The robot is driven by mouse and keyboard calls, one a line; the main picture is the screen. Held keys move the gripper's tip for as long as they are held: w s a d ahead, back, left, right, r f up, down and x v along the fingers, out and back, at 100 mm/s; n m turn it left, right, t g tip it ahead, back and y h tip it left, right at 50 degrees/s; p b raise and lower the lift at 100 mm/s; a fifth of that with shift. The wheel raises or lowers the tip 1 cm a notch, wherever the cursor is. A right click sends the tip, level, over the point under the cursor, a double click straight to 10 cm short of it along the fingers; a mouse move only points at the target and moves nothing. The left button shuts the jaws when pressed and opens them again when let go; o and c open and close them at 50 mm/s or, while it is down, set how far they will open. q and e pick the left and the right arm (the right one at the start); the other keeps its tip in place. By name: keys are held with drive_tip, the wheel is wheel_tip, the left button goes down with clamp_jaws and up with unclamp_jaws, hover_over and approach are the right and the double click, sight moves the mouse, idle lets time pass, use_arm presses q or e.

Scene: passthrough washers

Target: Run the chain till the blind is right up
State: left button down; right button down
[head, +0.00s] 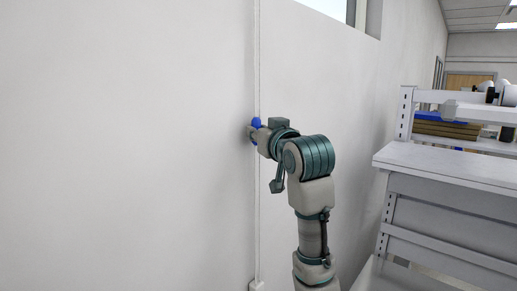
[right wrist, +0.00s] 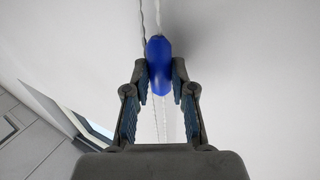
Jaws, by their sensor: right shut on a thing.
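My right gripper (head: 254,133) is up against the white wall, shut on a blue rounded grip piece (head: 256,122). In the right wrist view the blue piece (right wrist: 158,62) sits between the two fingertips of the right gripper (right wrist: 161,72). Pale thin chain strands (right wrist: 141,22) run above the piece, and some also show below it between the fingers. In the head view the chain cannot be told apart from a thin white vertical strip on the wall. The blind cannot be made out. My left gripper is out of view.
A window (head: 330,7) is cut off at the top of the head view; a window (right wrist: 96,128) also shows in the right wrist view. A grey-white workbench with shelves (head: 445,165) stands at the right. The wall left of my right gripper is bare.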

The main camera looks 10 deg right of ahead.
drive_tip(key=shift+s+r, duration=0.1)
drive_tip(key=shift+r, duration=0.25)
drive_tip(key=c, duration=1)
unclamp_jaws()
drive_tip(key=shift+o, duration=0.3)
drive_tip(key=shift+w+f, duration=0.1)
drive_tip(key=shift+w, duration=0.1)
drive_tip(key=shift+a, duration=0.1)
drive_tip(key=s+d, duration=0.2)
drive_tip(key=s, duration=0.9)
drive_tip(key=shift+s, duration=0.3)
drive_tip(key=shift+f, duration=0.15)
